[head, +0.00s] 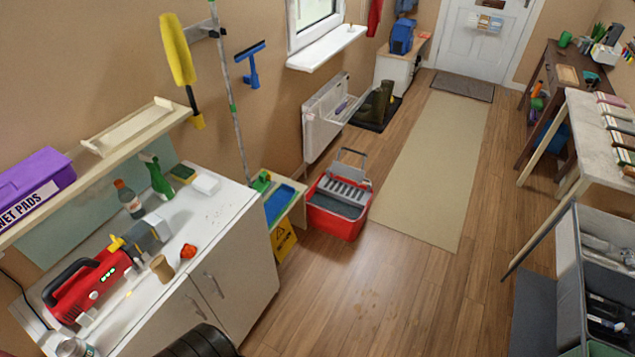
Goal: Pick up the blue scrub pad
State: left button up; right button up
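A flat blue rectangular item (280,204), which may be the blue scrub pad, lies on a small low wooden stand (297,209) beside the white cabinet. Its texture is too small to tell pad from tray. A small green item (261,182) sits at the stand's back end. On the cabinet top, a dark green pad or sponge (183,173) and a white block (206,184) lie near the wall. Neither of my grippers is in view.
The white cabinet (235,262) carries a red machine (88,286), bottles and small items. A red mop bucket (338,217) stands right of the stand, and a yellow sign (284,240) is at its front.

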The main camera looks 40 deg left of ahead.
aim_at(282, 196)
jog(key=i, duration=2.05)
jog(key=u, duration=0.85)
jog(key=i, duration=1.25)
jog(key=u, duration=1.6)
jog(key=i, duration=0.75)
jog(key=u, duration=0.45)
